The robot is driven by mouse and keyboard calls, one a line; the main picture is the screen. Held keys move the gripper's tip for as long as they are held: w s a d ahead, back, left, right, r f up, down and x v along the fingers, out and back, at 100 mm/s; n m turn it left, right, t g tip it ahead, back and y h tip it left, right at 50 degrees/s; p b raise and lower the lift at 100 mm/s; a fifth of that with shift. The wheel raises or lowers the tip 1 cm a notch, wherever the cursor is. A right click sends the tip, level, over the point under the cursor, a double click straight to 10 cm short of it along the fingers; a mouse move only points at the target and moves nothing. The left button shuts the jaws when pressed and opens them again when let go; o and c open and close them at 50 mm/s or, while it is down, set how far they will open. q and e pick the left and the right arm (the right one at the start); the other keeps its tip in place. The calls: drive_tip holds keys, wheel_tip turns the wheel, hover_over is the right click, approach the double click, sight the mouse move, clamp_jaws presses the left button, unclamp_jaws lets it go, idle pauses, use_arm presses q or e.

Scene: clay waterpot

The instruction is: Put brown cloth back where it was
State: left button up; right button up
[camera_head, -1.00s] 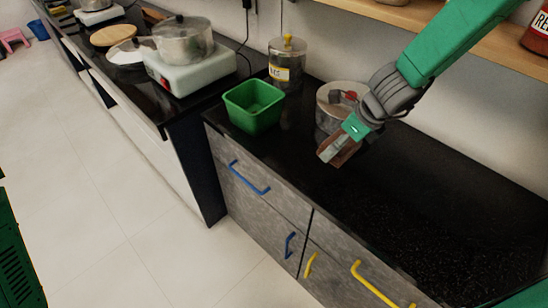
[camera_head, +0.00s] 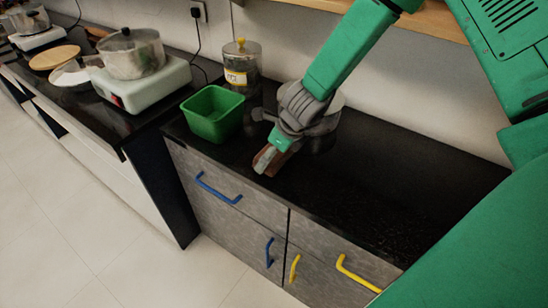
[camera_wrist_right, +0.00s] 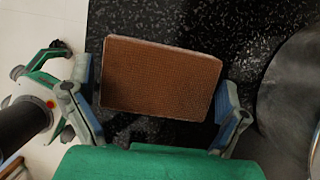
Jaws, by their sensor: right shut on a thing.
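The brown cloth (camera_wrist_right: 160,80) is a flat, stiff-looking rectangle between the two fingers of my right gripper (camera_wrist_right: 160,105) in the right wrist view. In the head view the right gripper (camera_head: 271,158) is low over the black countertop (camera_head: 390,190), near its front edge. It is shut on the cloth, whose brown edge (camera_head: 262,157) shows at the fingertips. I cannot tell whether the cloth touches the counter. My left gripper does not show in the head view.
A green open bin (camera_head: 213,116) stands left of the gripper. A lidded jar (camera_head: 241,66) stands behind it. A metal pot (camera_head: 324,138) is partly hidden behind my right gripper, close beside it in the wrist view (camera_wrist_right: 292,85). The counter's right side is clear.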

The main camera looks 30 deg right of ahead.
sight(278, 153)
drive_tip(key=shift+f, duration=0.5)
drive_tip(key=shift+d+f, duration=0.1)
drive_tip(key=shift+d, duration=0.4)
drive_tip(key=o, duration=0.6)
drive_tip(key=shift+d, duration=0.2)
drive_tip(key=shift+d+f, duration=0.1)
drive_tip(key=shift+d, duration=0.05)
drive_tip(key=shift+a, duration=0.25)
drive_tip(key=r, duration=0.2)
drive_tip(key=s+r+p, duration=0.1)
drive_tip(key=r, duration=0.1)
drive_tip(key=shift+a+r, duration=0.1)
drive_tip(key=shift+a, duration=0.15)
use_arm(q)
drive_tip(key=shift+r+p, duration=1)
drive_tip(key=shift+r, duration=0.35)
use_arm(e)
drive_tip(key=shift+v, duration=4.05)
